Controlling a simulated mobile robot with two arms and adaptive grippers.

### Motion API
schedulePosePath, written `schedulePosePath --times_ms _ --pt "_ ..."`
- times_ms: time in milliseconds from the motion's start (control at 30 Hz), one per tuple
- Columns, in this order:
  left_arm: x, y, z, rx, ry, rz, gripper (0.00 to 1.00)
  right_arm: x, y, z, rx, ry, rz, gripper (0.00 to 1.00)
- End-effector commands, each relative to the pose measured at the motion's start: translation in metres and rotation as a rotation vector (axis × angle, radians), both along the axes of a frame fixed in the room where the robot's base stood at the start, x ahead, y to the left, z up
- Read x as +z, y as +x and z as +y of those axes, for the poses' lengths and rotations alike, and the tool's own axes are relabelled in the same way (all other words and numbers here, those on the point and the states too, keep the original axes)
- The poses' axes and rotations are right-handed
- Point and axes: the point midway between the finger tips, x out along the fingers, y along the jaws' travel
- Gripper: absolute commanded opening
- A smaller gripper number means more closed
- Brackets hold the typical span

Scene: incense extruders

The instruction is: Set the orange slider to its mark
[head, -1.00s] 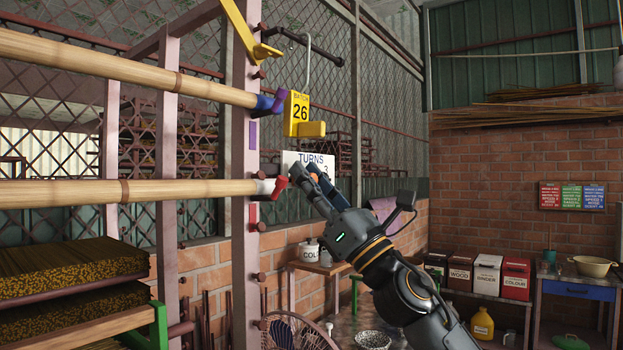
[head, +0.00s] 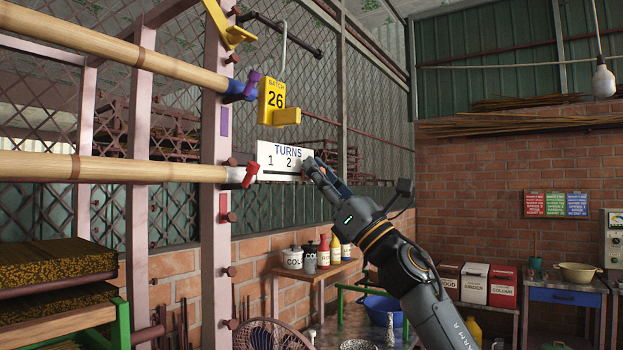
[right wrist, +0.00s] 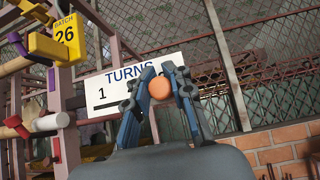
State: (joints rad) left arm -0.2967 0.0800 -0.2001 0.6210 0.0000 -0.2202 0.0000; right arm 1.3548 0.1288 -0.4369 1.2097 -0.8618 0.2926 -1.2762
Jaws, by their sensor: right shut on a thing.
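The orange slider (right wrist: 159,88) is a round orange knob in the right wrist view, between the two fingertips of my right gripper (right wrist: 152,84). The gripper is shut on it. The white TURNS board (head: 272,154) shows the numbers 1 and 2 and a dark slot below them. In the head view my right gripper (head: 313,167) is at the board's right part and hides the slider and the numbers there. In the right wrist view the 1 shows on the board (right wrist: 90,98), but the fingers hide the others. The slider's mark cannot be made out. My left gripper is not in view.
A yellow BATCH 26 tag (head: 273,99) hangs above the board. A pink post (head: 217,200) carries bamboo poles (head: 150,168) to the left, one with a red hook (head: 250,174). A table with bottles (head: 323,250) stands below. Space right of the board looks open.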

Motion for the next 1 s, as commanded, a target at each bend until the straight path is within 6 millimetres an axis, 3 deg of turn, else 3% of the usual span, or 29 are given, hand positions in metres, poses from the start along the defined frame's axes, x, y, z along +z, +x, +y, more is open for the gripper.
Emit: schedulePosePath --times_ms 33,233,267,367,733,1000 --pt "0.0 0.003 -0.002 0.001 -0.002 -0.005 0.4 -0.006 0.008 -0.006 -0.016 0.005 0.017 0.0" --pt "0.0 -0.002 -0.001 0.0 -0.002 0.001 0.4 -0.007 0.009 -0.006 -0.017 0.004 0.018 0.0" --pt "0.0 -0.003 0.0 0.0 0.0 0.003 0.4 -0.007 0.009 -0.006 -0.016 0.004 0.017 0.25" --pt "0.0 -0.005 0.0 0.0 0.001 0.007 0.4 -0.007 0.008 -0.006 -0.016 0.003 0.017 0.43" --pt "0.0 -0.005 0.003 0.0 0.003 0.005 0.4 -0.007 0.005 -0.007 -0.013 0.003 0.013 0.43" --pt "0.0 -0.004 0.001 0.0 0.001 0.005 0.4 -0.039 -0.011 -0.033 -0.017 0.003 0.016 0.43"
